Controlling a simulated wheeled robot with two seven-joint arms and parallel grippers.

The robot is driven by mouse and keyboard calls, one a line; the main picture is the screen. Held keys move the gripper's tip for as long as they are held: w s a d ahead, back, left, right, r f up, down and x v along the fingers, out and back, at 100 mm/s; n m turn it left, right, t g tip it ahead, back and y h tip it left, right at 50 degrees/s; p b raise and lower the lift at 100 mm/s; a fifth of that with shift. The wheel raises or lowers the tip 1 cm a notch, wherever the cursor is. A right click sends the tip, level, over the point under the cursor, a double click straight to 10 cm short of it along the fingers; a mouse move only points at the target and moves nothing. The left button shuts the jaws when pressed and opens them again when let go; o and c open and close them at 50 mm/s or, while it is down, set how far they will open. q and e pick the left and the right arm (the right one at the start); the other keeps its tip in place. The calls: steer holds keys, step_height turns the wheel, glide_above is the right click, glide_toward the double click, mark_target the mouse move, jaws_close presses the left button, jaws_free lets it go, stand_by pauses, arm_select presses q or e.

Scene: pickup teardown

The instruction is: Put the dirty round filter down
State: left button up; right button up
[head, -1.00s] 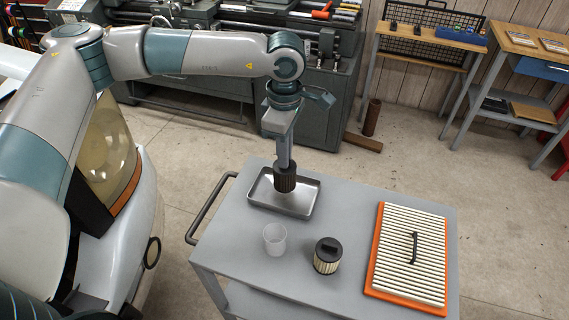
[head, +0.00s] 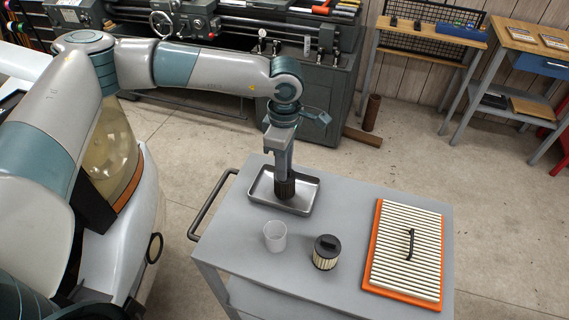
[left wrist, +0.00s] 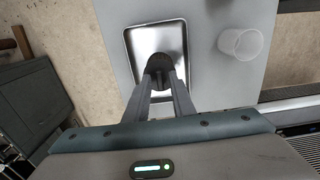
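The dirty round filter (head: 285,187) is a dark, pleated cylinder. It is upright over the metal tray (head: 262,198) on the cart, with its lower end at or very near the tray floor; I cannot tell if it touches. My left gripper (head: 284,174) comes straight down from above and is shut on the filter's top. In the left wrist view the filter (left wrist: 159,66) shows dark between the fingers (left wrist: 161,76), inside the shiny tray (left wrist: 181,40). My right gripper is not in view.
On the grey cart (head: 225,240) stand a translucent cup (head: 275,236), a cleaner round filter with a black cap (head: 326,253) and an orange-framed flat filter (head: 404,250). The cart's handle (head: 207,205) is at its left end. A lathe (head: 230,40) stands behind.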

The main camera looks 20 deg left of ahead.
arm_select(q)
steer(key=shift+r, duration=0.2)
steer(key=shift+r, duration=0.4)
step_height(320, 180, up, 11)
steer(key=b, duration=0.4)
steer(key=shift+r, duration=0.1)
stand_by(1.5)
